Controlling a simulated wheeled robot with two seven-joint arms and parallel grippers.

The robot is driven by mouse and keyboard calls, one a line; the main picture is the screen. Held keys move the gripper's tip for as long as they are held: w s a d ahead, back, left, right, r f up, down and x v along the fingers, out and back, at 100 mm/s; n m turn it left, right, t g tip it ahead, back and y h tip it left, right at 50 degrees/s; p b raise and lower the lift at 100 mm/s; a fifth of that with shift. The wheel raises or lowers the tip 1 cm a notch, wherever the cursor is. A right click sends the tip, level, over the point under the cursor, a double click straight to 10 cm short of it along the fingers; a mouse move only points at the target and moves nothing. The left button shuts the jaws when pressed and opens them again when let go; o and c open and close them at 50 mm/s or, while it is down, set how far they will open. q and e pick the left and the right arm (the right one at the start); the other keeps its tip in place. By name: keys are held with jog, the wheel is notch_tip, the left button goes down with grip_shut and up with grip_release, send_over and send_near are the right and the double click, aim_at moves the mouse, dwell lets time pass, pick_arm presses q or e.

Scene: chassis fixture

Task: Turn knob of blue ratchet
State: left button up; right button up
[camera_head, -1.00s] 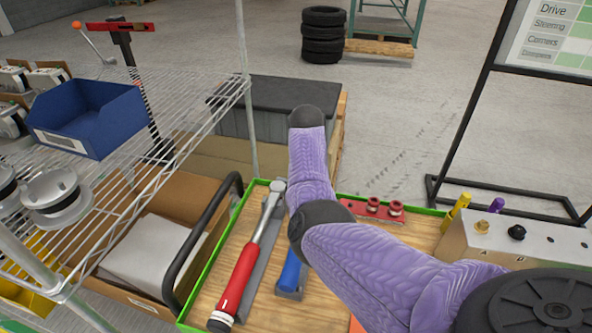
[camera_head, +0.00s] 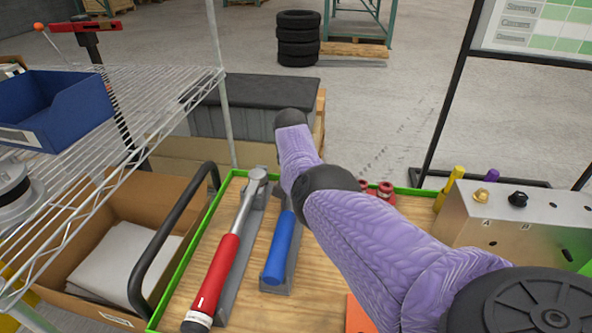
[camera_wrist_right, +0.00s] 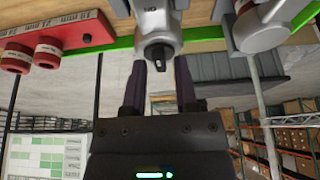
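The blue ratchet (camera_head: 279,252) lies in a grey holder on the wooden tray, its blue handle toward me. My right arm hides its head in the head view. In the right wrist view, the blue ratchet's grey head (camera_wrist_right: 158,22) with a small dark knob is at top centre. My right gripper (camera_wrist_right: 159,72) is open, with its two dark fingers apart just at either side of the knob; I cannot tell whether they touch it. The gripper itself is hidden in the head view. My left gripper is not in view.
A ratchet with a red handle (camera_head: 217,273) lies left of the blue one. Red socket rack (camera_wrist_right: 58,38) shows beyond. A metal control box (camera_head: 520,222) stands right. The tray has a green rim (camera_head: 190,245). A wire shelf with a blue bin (camera_head: 52,112) is at left.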

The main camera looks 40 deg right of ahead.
grip_shut()
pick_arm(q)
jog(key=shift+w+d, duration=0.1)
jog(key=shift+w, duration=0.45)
